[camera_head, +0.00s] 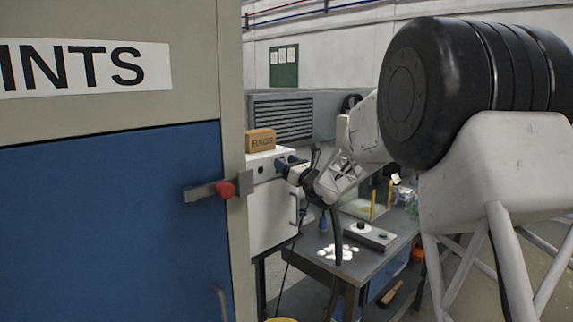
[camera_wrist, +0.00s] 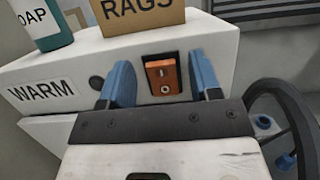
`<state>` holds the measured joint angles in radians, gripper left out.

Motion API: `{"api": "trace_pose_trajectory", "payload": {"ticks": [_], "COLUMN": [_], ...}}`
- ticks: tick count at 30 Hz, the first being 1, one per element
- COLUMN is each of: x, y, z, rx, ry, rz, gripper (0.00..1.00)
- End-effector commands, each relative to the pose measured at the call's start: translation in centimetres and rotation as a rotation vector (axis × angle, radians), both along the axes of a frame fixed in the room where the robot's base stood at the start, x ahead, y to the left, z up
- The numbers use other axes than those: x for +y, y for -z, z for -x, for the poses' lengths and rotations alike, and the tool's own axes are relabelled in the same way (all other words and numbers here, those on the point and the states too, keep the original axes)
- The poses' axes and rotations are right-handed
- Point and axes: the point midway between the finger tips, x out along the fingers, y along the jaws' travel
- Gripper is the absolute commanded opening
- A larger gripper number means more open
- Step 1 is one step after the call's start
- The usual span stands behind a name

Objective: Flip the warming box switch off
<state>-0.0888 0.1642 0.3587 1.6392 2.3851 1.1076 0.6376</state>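The warming box (camera_wrist: 75,65) is a white cabinet with a WARM label (camera_wrist: 42,90) on its front. Its switch (camera_wrist: 163,76) is an orange rocker in a dark frame, with a small round mark below its middle. In the wrist view, my gripper (camera_wrist: 163,80) has its two blue fingers apart, one on each side of the switch, with nothing held. I cannot tell whether the fingertips touch the box face. In the head view, the warming box (camera_head: 265,215) stands beyond the blue door, and my gripper (camera_head: 283,162) is at its upper front. The switch is hidden there.
A RAGS carton (camera_wrist: 140,12) and a teal soap bottle (camera_wrist: 45,22) stand on the box. A blue cabinet door (camera_head: 110,220) with a red-knobbed latch (camera_head: 224,189) fills the left. A grey workbench (camera_head: 365,262) with a small control box (camera_head: 370,236) stands below my arm.

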Motion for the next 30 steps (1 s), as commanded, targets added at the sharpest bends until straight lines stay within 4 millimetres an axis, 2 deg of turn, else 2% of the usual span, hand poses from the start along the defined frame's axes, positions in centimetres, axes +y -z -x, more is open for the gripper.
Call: {"api": "trace_pose_trajectory", "payload": {"ticks": [11, 30], "x": [-0.4, -4.9], "y": [0.2, 2.1], "z": [0.4, 4.9], "rx": [0.002, 0.001], "ry": [0.001, 0.001], "rz": [0.000, 0.001], "gripper": [0.57, 0.57]}}
